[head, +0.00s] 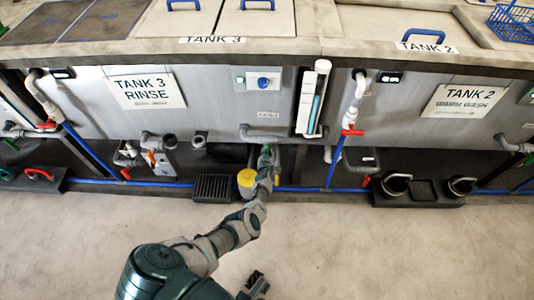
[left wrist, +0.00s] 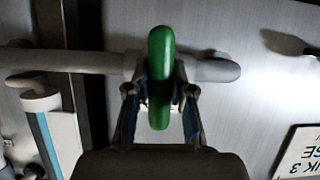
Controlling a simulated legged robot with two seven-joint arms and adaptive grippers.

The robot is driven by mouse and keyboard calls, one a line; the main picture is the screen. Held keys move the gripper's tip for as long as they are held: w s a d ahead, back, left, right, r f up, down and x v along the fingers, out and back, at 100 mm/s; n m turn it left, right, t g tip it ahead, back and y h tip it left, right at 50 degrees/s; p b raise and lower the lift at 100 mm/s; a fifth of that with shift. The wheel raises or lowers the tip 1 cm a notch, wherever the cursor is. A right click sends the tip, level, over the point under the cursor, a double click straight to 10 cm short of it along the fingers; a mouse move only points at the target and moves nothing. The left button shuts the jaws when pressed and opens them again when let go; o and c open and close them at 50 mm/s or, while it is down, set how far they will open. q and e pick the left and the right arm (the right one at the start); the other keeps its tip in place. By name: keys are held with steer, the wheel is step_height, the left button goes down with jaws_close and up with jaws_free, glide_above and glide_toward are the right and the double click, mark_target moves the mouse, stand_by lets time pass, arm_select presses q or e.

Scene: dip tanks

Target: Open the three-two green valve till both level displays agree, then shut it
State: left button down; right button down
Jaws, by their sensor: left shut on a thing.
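The green valve handle (left wrist: 160,65) stands crosswise to the grey pipe (left wrist: 90,61) in the left wrist view. My left gripper (left wrist: 160,100) is shut on this handle, with a finger on each side. In the head view my left gripper (head: 267,152) is at the pipe between tank 3 and tank 2, and mostly hides the handle. A small black display (head: 62,73) is on the tank 3 front, and another (head: 390,77) on the tank 2 front. Their readings are too small to read. A dark part of my right gripper (head: 254,285) shows at the bottom edge; its jaw state is unclear.
A white sight gauge (head: 314,98) with a blue column is right of the valve. Red-handled valves (head: 352,132) and blue pipes line the tank fronts. The floor in front is clear.

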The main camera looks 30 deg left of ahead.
arm_select(q)
steer(key=shift+s+d+f+m, duration=0.15)
steer(key=shift+d+f+m, duration=0.15)
steer(key=shift+f, duration=0.1)
steer(key=c, duration=1.1)
jaws_free()
steer(key=shift+o, duration=0.5)
steer(key=shift+a+r, duration=0.15)
steer(key=shift+r, duration=0.1)
steer(key=v, duration=0.7)
